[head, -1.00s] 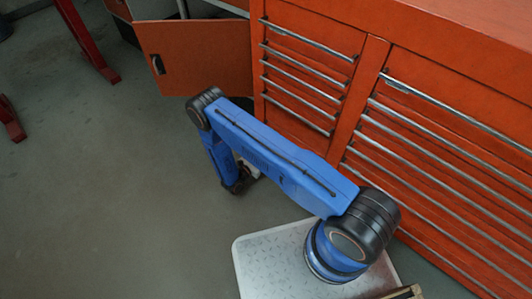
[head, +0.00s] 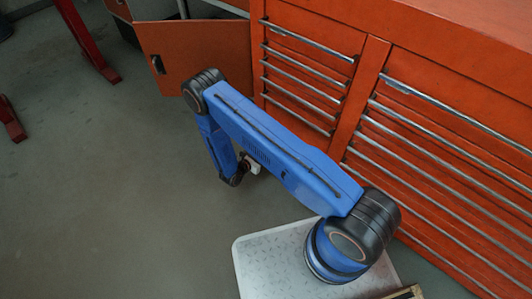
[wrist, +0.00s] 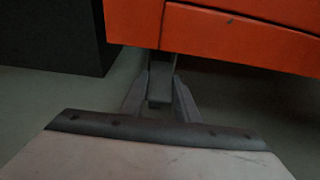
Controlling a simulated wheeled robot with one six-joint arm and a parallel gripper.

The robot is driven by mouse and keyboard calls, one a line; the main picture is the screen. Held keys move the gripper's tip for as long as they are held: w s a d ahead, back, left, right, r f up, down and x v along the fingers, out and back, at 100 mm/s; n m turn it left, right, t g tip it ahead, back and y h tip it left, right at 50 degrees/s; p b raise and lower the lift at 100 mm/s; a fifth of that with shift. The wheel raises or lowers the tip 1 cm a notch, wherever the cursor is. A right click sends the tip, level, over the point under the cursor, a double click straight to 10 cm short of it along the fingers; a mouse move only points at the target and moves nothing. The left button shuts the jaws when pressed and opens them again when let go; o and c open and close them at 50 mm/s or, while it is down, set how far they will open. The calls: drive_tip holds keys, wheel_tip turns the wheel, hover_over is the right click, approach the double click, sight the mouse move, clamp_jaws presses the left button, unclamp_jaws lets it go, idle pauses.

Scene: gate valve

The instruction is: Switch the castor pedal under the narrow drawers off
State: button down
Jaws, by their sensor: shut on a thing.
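The narrow drawers (head: 303,82) are the left column of the orange cabinet in the head view. In the wrist view, the lower edge of the orange cabinet (wrist: 235,28) crosses the top. A dark grey castor pedal (wrist: 160,92) sticks out below it. My gripper (wrist: 161,82) is shut on the pedal, with one finger on each side of it. The castor behind the pedal is mostly in shadow and hard to make out. In the head view, my arm hides the gripper's fingers and the pedal.
An orange cabinet door (head: 190,55) hangs open left of the drawers. A red stand (head: 85,40) is at the far left. A dark block (wrist: 50,38) stands left of the pedal in the wrist view. The grey floor (head: 110,200) left of my arm is clear.

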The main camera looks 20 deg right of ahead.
drive_tip(key=shift+a+r+g+y, duration=0.1)
drive_tip(key=shift+r+g+y, duration=0.55)
drive_tip(key=shift+y, duration=0.45)
drive_tip(key=c, duration=1.4)
unclamp_jaws()
drive_tip(key=shift+o, duration=0.2)
drive_tip(key=shift+s+a, duration=0.1)
drive_tip(key=v, duration=1.7)
drive_tip(key=shift+r, duration=0.2)
drive_tip(key=shift+a, duration=0.25)
